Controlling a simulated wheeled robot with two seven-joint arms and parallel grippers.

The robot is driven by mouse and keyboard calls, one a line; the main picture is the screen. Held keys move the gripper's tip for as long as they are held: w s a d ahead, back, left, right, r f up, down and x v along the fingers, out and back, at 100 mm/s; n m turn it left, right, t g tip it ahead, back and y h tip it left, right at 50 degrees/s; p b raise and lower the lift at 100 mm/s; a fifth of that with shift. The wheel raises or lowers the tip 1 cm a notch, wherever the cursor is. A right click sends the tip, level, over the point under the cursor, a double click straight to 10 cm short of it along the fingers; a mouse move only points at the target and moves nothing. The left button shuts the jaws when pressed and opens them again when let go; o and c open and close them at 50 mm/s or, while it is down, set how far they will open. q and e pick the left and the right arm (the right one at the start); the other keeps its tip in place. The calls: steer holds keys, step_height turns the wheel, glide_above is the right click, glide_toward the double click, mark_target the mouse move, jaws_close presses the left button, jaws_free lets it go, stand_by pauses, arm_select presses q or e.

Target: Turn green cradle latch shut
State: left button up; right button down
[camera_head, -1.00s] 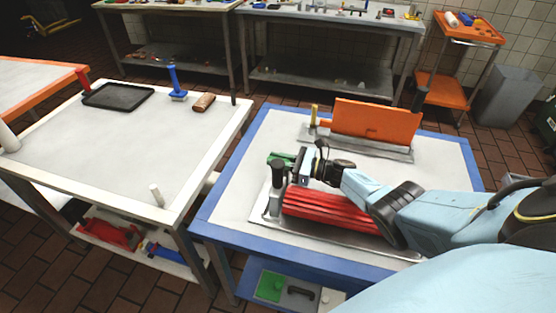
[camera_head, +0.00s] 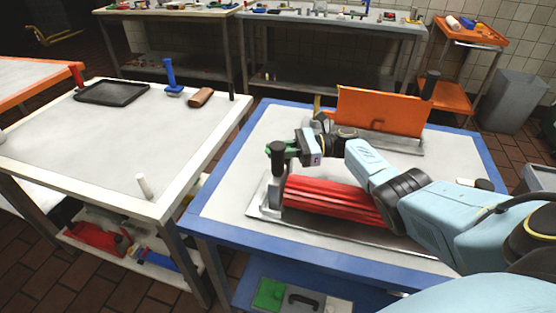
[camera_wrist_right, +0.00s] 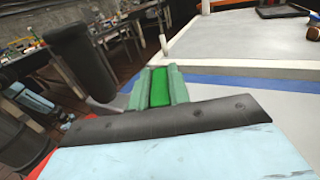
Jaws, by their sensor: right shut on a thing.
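My right gripper (camera_head: 272,149) reaches over the near metal cradle (camera_head: 263,211) at its left end, beside a black-topped post (camera_head: 278,160). In the right wrist view its two teal fingers (camera_wrist_right: 157,88) are closed on a bright green piece (camera_wrist_right: 160,87), which looks like the green latch. In the head view the latch is mostly hidden behind the post and gripper. The black post (camera_wrist_right: 75,62) stands left of the fingers in the wrist view, apart from them. A red ribbed block (camera_head: 330,202) lies in the cradle under my right arm. My left gripper is not in view.
An orange plate (camera_head: 385,112) stands upright on a second metal base behind my arm. The blue-edged table (camera_head: 232,180) is clear at its left. A white table (camera_head: 150,135) with a black tray (camera_head: 112,93) and a small white peg (camera_head: 144,186) stands further left.

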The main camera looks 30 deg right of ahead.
steer(key=shift+s+d+f+n+g+y+b, duration=0.2)
steer(key=shift+d+n+g+y+b, duration=0.3)
steer(key=shift+b, duration=0.45)
steer(key=shift+f, duration=0.1)
steer(key=c, duration=1.3)
jaws_free()
steer(key=shift+w+d+f, duration=0.1)
steer(key=shift+d+f, duration=0.05)
steer(key=shift+d, duration=0.05)
steer(key=shift+a, duration=0.2)
